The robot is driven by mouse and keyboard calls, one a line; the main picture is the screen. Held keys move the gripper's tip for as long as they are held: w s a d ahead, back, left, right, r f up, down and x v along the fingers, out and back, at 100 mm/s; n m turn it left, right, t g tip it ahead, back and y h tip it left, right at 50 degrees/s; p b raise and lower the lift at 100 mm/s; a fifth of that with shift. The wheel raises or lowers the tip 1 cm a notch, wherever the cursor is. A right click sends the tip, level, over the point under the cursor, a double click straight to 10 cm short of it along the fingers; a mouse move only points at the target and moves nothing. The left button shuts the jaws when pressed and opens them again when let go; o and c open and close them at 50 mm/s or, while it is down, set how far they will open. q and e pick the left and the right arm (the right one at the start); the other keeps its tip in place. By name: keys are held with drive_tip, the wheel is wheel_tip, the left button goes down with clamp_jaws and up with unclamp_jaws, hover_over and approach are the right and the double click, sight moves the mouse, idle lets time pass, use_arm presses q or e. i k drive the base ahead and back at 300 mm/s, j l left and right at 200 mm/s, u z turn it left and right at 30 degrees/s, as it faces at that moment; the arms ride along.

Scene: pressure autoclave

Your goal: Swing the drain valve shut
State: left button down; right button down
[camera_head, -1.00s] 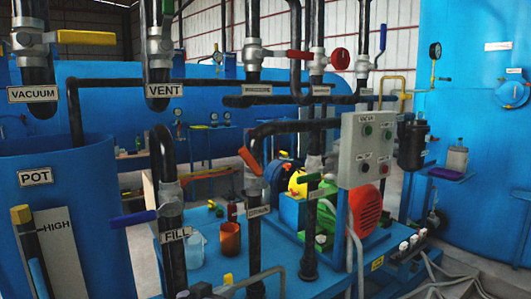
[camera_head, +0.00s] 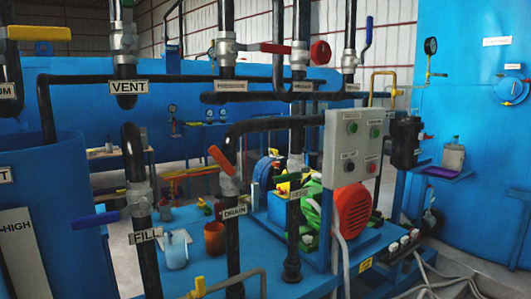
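The drain valve (camera_head: 229,184) sits on a black vertical pipe just left of the picture's middle, above a plate reading DRAIN (camera_head: 235,211). Its orange-red lever (camera_head: 221,160) slants up and to the left from the valve body, neither in line with the pipe nor square across it. Neither of my grippers is in view, and nothing touches the lever.
The FILL valve's blue lever (camera_head: 92,221) points left. A grey button box (camera_head: 352,148) and black pipes stand right of the drain valve. A black pipe (camera_head: 270,123) bends above it.

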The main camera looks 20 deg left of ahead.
sight(214, 150)
drive_tip(key=i+l+z, duration=0.2)
drive_tip(key=i+l, duration=0.15)
drive_tip(key=l, duration=0.15)
drive_tip(key=i+l+z, duration=0.2)
drive_tip(key=i+l, duration=0.15)
drive_tip(key=l, duration=0.15)
